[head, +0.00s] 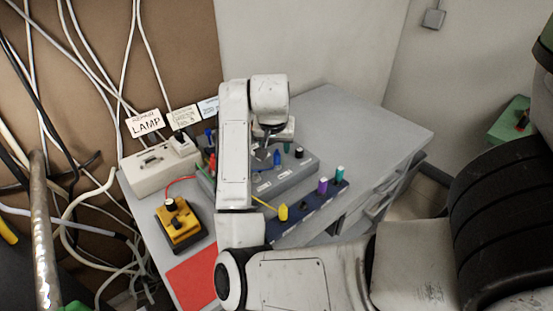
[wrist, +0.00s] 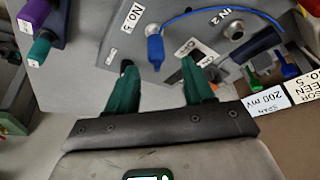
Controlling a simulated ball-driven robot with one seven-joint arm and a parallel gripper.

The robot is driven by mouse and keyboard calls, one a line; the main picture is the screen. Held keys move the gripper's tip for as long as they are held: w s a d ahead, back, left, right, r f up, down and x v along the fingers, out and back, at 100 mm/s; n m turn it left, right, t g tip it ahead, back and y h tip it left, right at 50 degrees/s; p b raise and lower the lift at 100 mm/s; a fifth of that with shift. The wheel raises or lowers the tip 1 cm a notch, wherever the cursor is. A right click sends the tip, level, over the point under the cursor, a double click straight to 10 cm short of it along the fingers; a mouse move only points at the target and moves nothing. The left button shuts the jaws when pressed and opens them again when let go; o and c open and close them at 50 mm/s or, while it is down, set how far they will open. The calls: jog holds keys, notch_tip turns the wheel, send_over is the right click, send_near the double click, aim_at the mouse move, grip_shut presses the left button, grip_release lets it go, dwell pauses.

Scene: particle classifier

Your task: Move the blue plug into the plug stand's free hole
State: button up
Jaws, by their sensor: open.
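The blue plug (wrist: 155,47) is on the sloped grey panel in the wrist view, with a blue cable running from it. It also shows small in the head view (head: 277,158). My gripper (wrist: 157,67) is open and empty, with its green fingers spread to either side of the line to the plug; I cannot tell how far off the plug is. In the head view my gripper (head: 274,132) is over the panel, partly hidden by my arm. The dark blue plug stand (head: 307,212) holds yellow, purple and teal plugs. I cannot make out its free hole.
The grey panel (head: 285,178) carries sockets and labels, and a metal socket (wrist: 236,31) is beside the blue plug. A yellow box (head: 181,226) and a cream lamp box (head: 156,170) are at the left. The table (head: 365,127) is clear at the back right.

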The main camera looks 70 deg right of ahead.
aim_at(277, 153)
jog(key=x, duration=0.4)
jog(key=shift+s+a+f, duration=0.1)
jog(key=shift+s, duration=0.05)
jog(key=shift+c, duration=0.2)
grip_shut()
